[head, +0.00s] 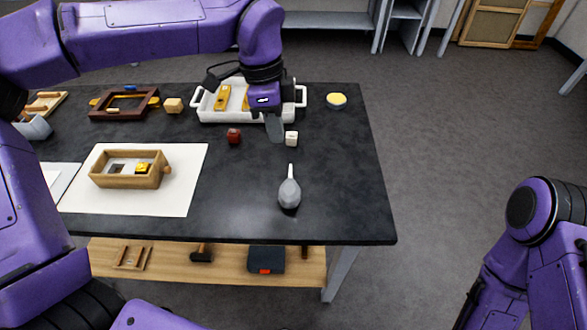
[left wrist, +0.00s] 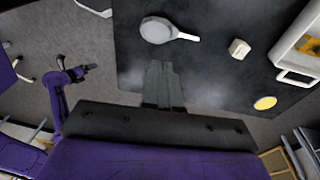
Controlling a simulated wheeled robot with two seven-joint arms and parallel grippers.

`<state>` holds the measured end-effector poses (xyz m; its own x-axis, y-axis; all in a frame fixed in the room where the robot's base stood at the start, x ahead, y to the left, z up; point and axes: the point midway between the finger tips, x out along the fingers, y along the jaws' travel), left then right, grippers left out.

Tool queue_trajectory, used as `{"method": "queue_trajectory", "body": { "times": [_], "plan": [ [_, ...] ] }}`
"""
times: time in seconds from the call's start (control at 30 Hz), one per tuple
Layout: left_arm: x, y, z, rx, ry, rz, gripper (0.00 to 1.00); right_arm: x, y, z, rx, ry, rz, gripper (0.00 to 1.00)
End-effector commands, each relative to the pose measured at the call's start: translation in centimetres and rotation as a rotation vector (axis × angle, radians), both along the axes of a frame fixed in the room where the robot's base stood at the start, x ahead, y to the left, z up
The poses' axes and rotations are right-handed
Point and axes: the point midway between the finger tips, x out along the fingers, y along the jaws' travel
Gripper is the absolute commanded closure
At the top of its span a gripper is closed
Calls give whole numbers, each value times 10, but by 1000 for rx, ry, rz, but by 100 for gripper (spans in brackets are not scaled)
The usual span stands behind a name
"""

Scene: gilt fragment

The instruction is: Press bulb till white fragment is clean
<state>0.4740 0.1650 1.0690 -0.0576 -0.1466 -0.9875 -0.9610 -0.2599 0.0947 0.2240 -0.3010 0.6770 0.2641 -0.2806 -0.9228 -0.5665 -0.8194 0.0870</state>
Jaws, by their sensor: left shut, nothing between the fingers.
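The grey bulb (head: 289,192) with a pale nozzle lies on the dark tabletop right of the white sheet. It also shows in the left wrist view (left wrist: 157,30). A small white block (head: 291,138) sits behind it and appears in the left wrist view (left wrist: 239,49). A wooden box (head: 127,182) on the sheet holds a whitish piece with a dark patch and a gold piece; I cannot tell which is the fragment. My left gripper (head: 275,138) is shut and empty above the table beside the white block. My right gripper (left wrist: 91,67) is off the table, its fingers unclear.
A white tray (head: 240,117) with gold pieces stands at the back, near my left wrist. The table's right front is clear.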

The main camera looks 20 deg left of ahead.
Motion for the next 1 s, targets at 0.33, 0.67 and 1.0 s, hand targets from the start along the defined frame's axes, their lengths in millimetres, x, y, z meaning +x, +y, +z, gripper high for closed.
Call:
{"method": "queue_trajectory", "body": {
  "times": [0.33, 0.67, 1.0],
  "plan": [
    [-1, -2, 4, -14, 5, 18, 100, -1, 0, 0, 0, 2, 0, 21],
    [-5, -10, -45, -13, 10, 16, 100, -1, 0, 12, 0, 1, 0, 21],
    [-9, -21, -113, -11, 8, 16, 100, 0, 0, 29, 0, 1, 0, 21]
  ]
}}
